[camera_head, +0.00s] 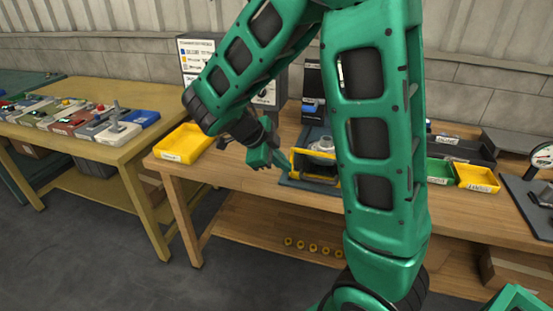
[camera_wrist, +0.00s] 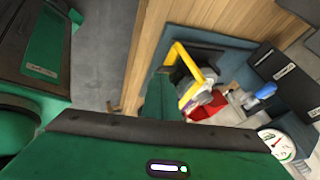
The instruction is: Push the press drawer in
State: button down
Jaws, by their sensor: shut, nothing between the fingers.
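The press (camera_head: 321,146) stands on a dark mat on the wooden workbench, partly hidden behind my arm in the head view. A yellow frame (camera_head: 313,167) shows at its near side; I take it for the drawer front, but cannot tell how far out it is. In the wrist view, the yellow bar (camera_wrist: 187,63) stands out over the blue mat, with grey and red parts behind it. My gripper (camera_head: 283,160) is shut and empty, just left of the yellow frame. In the wrist view its green fingers (camera_wrist: 160,94) are close beside the bar; contact is unclear.
A yellow bin (camera_head: 183,144) sits at the bench's left end. Green (camera_head: 440,171) and yellow (camera_head: 477,178) bins and a dial gauge (camera_head: 542,156) are to the right. A second table (camera_head: 95,140) with several devices stands at left. Grey floor lies in front.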

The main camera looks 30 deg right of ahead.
jog(key=d+f, duration=0.1)
jog(key=w+d+f, duration=0.1)
jog(key=d, duration=0.1)
jog(key=d+f, duration=0.1)
jog(key=shift+w+d+f, duration=0.35)
jog(key=shift+w, duration=0.05)
jog(key=shift+w+d, duration=0.45)
jog(key=shift+d, duration=0.15)
jog(key=w+d, duration=0.4)
jog(key=d, duration=0.1)
jog(key=w+d, duration=0.4)
jog(key=d, duration=0.1)
jog(key=w+d, duration=0.5)
jog(key=shift+w+d+r, duration=0.1)
jog(key=shift+w+d, duration=0.15)
jog(key=shift+d, duration=0.2)
jog(key=shift+r, duration=0.1)
